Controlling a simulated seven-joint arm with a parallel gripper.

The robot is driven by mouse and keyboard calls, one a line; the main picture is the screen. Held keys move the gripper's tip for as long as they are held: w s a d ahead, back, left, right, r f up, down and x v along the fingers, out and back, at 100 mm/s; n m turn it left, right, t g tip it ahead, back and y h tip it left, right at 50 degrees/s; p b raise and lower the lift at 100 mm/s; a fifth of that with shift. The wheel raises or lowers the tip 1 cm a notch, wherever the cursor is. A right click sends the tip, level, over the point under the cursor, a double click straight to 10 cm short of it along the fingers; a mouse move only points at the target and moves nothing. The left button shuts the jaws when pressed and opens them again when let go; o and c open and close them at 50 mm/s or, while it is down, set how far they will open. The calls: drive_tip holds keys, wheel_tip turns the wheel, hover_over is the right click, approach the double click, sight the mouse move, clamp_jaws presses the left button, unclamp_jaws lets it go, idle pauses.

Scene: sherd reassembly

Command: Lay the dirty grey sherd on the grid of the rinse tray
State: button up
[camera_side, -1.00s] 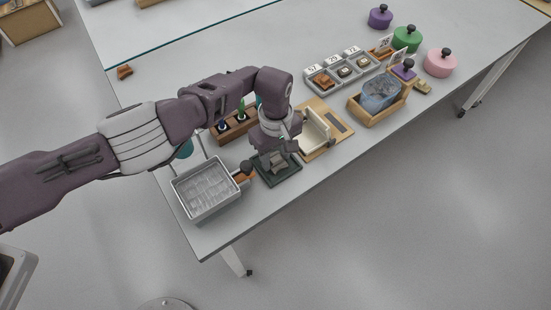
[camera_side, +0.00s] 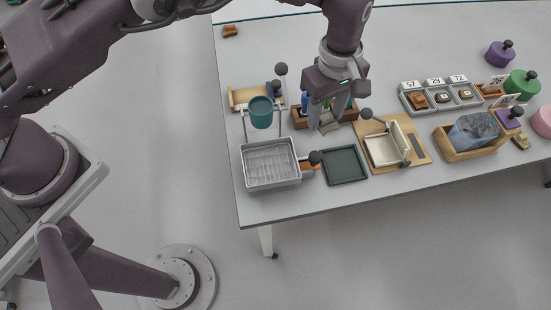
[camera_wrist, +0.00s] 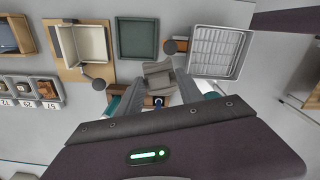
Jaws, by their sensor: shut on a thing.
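My gripper (camera_side: 323,122) is shut on the grey sherd (camera_wrist: 158,72), which shows between the fingertips in the wrist view. The sherd is held up above the table; in the side view it is small and hard to tell from the fingers. The rinse tray (camera_side: 271,164) is a light grey rectangular tray with a ribbed grid, at the table's front left. Its grid is bare. In the wrist view the rinse tray (camera_wrist: 216,50) lies to the right of the sherd. The shallow dark green tray (camera_side: 344,165) beside it is empty.
A dark knob (camera_side: 315,157) stands between the two trays. A teal cup (camera_side: 261,112) hangs in a frame behind the rinse tray. A wooden rack is behind my gripper. A cream cradle (camera_side: 382,150) on a wooden board stands right of the green tray.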

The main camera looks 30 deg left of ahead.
drive_tip(key=r+n, duration=0.1)
hover_over(270, 164)
wheel_tip(270, 164, down, 10)
drive_tip(key=shift+r, duration=0.2)
drive_tip(key=shift+f, duration=0.1)
drive_tip(key=o, duration=1.4)
wheel_tip(270, 164, up, 12)
drive_tip(key=shift+a+r, duration=0.1)
drive_tip(key=shift+r, duration=0.05)
